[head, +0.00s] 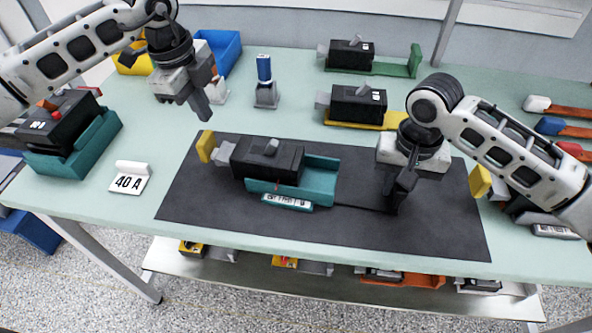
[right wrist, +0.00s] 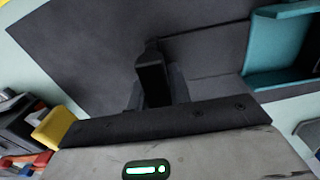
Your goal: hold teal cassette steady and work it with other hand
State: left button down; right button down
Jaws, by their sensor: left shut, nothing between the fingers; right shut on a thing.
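My right gripper (head: 394,207) is right of the cassette, shut on a black handle (right wrist: 151,72), low over the mat. A thin dark strip runs between the handle and the cassette; the held end is partly hidden by the fingers. My left gripper (head: 205,112) is shut and empty, above the mat's back left edge, apart from the cassette.
Another teal cassette with a black breaker (head: 75,140) stands at the far left. A "40 A" card (head: 129,179) is left of the mat. Yellow blocks (head: 206,146) flank the mat. Breakers in yellow (head: 362,118) and green (head: 398,68) holders stand behind. The mat's front is clear.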

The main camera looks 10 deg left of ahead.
aim_at(202, 143)
pick_arm(q)
jog(key=shift+n+g+y, duration=0.5)
jog(key=shift+n+y, duration=0.1)
jog(key=shift+y, duration=0.2)
jog(key=shift+s+a+f, duration=0.25)
jog(key=shift+a+f, duration=0.25)
jog(key=shift+f, duration=0.8)
jog(key=shift+s+a+f, duration=0.25)
jog(key=shift+a+f, duration=0.2)
jog(key=shift+f, duration=0.8)
jog(key=shift+s+a+f, duration=0.25)
jog(key=shift+a+f, duration=0.25)
jog(key=shift+f, duration=0.8)
jog(key=shift+s+d, duration=0.1)
jog(key=shift+d, duration=0.8)
jog(key=shift+s+d, duration=0.1)
jog(key=shift+d, duration=1.5)
jog(key=shift+s+d, duration=0.1)
jog(key=shift+d, duration=0.6)
jog(key=shift+a, duration=0.15)
